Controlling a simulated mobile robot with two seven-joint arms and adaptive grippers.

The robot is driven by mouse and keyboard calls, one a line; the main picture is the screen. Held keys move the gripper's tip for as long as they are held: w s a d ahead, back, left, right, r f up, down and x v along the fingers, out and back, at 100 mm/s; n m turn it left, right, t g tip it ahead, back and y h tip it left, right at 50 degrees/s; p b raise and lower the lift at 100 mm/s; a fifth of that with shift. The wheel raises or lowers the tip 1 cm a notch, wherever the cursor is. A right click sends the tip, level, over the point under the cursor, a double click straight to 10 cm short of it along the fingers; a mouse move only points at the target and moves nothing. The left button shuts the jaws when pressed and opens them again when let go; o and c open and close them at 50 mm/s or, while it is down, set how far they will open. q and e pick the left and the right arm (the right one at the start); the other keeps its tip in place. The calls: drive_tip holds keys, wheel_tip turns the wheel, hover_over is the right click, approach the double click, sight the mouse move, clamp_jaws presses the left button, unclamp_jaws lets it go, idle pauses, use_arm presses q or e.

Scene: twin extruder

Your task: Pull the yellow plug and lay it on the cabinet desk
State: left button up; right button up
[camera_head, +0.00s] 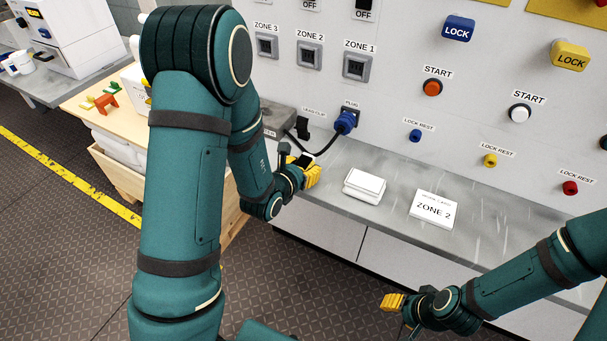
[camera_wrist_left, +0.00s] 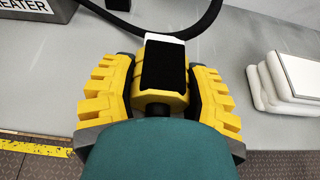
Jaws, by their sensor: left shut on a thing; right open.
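My left gripper (camera_head: 303,172) is over the left front part of the grey cabinet desk (camera_head: 322,190). In the left wrist view its yellow ribbed fingers (camera_wrist_left: 160,95) are shut on a yellow piece with a black face and white edge, which I take for the yellow plug (camera_wrist_left: 172,103). I cannot tell whether the plug touches the desk. A blue connector (camera_head: 346,121) sits on the wall under the PLUG label, with a black cable (camera_head: 325,150) running to it. My right gripper (camera_head: 392,303) is open and empty, low in front of the cabinet.
Bare desk lies between and right of these. Buttons and locks line the wall.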

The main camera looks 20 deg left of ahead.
use_arm(q)
drive_tip(key=o, duration=1.4)
drive_tip(key=shift+c, duration=0.2)
drive_tip(key=shift+r, duration=5)
